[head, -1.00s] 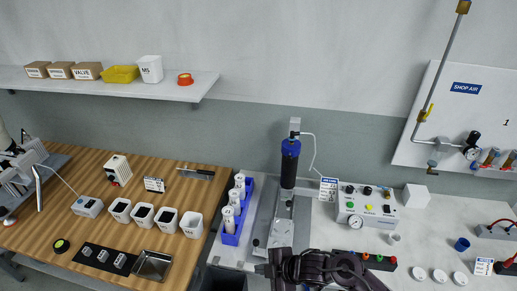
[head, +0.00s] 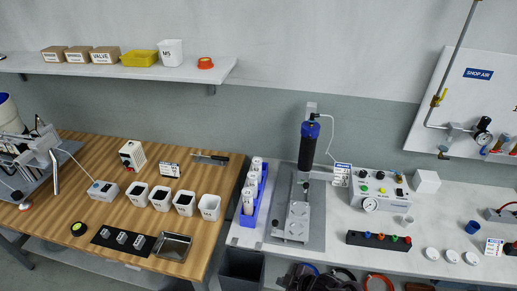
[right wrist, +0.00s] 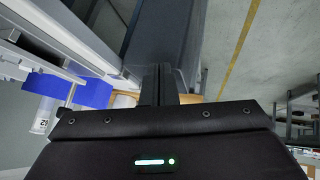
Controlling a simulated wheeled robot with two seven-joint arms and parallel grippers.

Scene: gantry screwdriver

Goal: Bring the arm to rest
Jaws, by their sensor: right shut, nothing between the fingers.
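My right gripper shows in the right wrist view (right wrist: 158,84), its two dark fingers together with nothing between them. In the head view only dark parts of my right arm show at the bottom edge, below the bench front. The blue and black screwdriver cylinder (head: 308,145) stands upright on its gantry. The grey gantry plate (head: 297,215) under it is clear of my arm. My left gripper is not in the head view.
A blue rack (head: 249,216) with white bottles stands left of the gantry; blue also shows in the wrist view (right wrist: 88,92). A dark bin (head: 241,268) is below the bench front. A control box (head: 378,191) and a dark strip with coloured knobs (head: 379,240) stand right.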

